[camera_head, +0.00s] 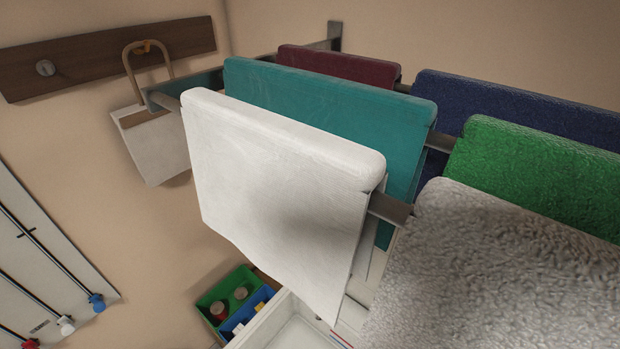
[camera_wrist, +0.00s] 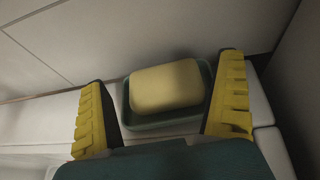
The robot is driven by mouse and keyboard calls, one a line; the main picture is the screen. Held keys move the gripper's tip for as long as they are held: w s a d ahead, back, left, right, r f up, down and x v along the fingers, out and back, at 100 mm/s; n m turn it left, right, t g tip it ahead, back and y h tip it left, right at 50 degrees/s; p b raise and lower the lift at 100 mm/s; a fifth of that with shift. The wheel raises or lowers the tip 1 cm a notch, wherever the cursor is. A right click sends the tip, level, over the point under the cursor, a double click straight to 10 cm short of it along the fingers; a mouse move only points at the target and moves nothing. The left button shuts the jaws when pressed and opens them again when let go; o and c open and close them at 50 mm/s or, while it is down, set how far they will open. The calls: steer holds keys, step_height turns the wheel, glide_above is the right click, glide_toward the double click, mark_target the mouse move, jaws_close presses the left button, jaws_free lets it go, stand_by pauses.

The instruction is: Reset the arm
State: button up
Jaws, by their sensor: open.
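My gripper (camera_wrist: 163,80) shows in the wrist view as two yellow ridged fingers, spread wide apart. A pale yellow block (camera_wrist: 167,86), like a bar of soap or a sponge, lies in a dark green dish (camera_wrist: 165,121). In that view the block appears between the fingers; how far beyond them it is I cannot tell. No contact shows. My gripper and arm are not in the head view.
In the head view, rails hold towels: white (camera_head: 280,185), teal (camera_head: 330,100), maroon (camera_head: 340,66), blue (camera_head: 515,105), green (camera_head: 535,175) and grey (camera_head: 500,270). A bag (camera_head: 155,145) hangs from a wall rack (camera_head: 110,58). A green bin (camera_head: 228,295) stands below.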

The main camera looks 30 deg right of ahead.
step_height(320, 180, up, 6)
steer(key=p, duration=0.4)
steer(key=shift+r, duration=0.2)
steer(key=w+a+f+n+t+y, duration=0.1)
steer(key=w+a+n+t+y, duration=0.15)
steer(key=a, duration=0.85)
steer(key=w+a+f+n+t+y, duration=0.1)
steer(key=a+n+t+y, duration=0.2)
steer(key=a, duration=0.7)
steer(key=s+a+r+n+t+y, duration=0.1)
steer(key=a+r+n+y, duration=0.2)
steer(key=a, duration=0.6)
steer(key=s+a+r+n+t+y+p, duration=0.1)
steer(key=s+a+r+n+y, duration=0.1)
steer(key=a, duration=0.8)
steer(key=shift+a+r+n+y, duration=0.25)
steer(key=shift+r+n+y, duration=0.2)
steer(key=shift+n, duration=0.3)
